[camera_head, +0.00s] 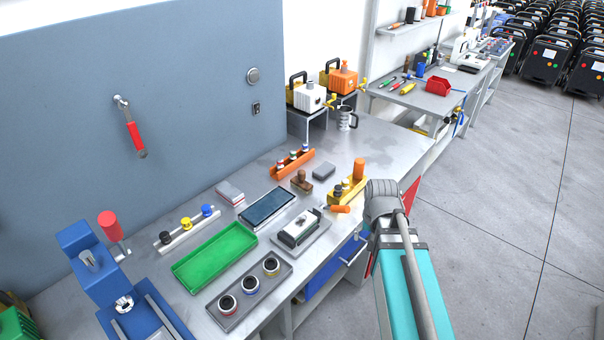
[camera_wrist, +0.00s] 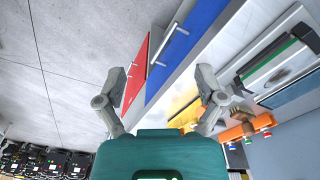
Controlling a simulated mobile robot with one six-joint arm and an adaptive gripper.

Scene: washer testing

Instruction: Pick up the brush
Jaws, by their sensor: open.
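My gripper (camera_wrist: 162,82) is open in the wrist view, its two grey fingers wide apart with nothing between them. In the head view my teal arm reaches up at the bench's front right edge; the fingers are not clear there.
The grey bench (camera_head: 232,165) holds a green tray (camera_head: 215,257), a dark tray (camera_head: 240,316) with three round pieces, a blue press (camera_head: 95,265), an orange rack (camera_head: 291,163) and a yellow block (camera_head: 346,190). Red (camera_wrist: 133,75) and blue (camera_wrist: 190,40) drawer fronts lie beyond my fingers.

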